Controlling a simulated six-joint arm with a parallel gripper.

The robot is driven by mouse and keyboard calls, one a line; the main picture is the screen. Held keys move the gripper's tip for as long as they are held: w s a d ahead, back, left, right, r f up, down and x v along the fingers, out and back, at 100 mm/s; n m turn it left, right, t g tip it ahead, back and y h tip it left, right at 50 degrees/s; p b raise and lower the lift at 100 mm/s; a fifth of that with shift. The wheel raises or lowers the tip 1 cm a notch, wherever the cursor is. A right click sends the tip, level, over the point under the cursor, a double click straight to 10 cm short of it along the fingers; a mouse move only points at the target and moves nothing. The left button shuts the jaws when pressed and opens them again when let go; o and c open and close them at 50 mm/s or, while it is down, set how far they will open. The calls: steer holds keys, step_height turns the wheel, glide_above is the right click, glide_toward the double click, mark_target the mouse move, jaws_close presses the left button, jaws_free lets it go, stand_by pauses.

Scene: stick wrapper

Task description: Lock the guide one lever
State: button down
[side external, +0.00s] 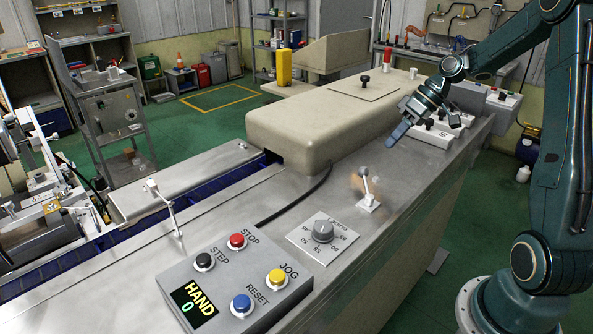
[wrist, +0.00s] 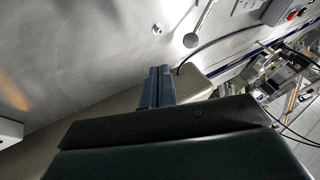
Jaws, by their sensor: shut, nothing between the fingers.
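Two small levers show in the side external view. One lever (side external: 367,188) stands on a pale base on the steel top, right of centre, with a grey ball end pointing up. I cannot tell which is guide one. My gripper (side external: 393,138) is shut and empty, above the steel top and apart from both levers. Its closed fingers (wrist: 159,86) show in the wrist view. A grey ball-ended rod (wrist: 192,39) shows beyond them; I cannot tell which lever it is.
A button box (side external: 235,285) and a dial plate (side external: 322,236) occupy the front of the steel top. A large beige cover (side external: 300,120) stands behind the right lever. A black cable (side external: 300,200) runs across the top. Switch boxes (side external: 432,135) sit near my gripper.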

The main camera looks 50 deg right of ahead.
mark_target(366, 184)
steer(key=x, duration=0.4)
steer(key=shift+a+f, duration=0.1)
steer(key=shift+f, duration=0.05)
steer(key=shift+s+a, duration=0.1)
steer(key=shift+a, duration=0.95)
steer(key=shift+a+f, duration=0.15)
steer(key=shift+a, duration=0.7)
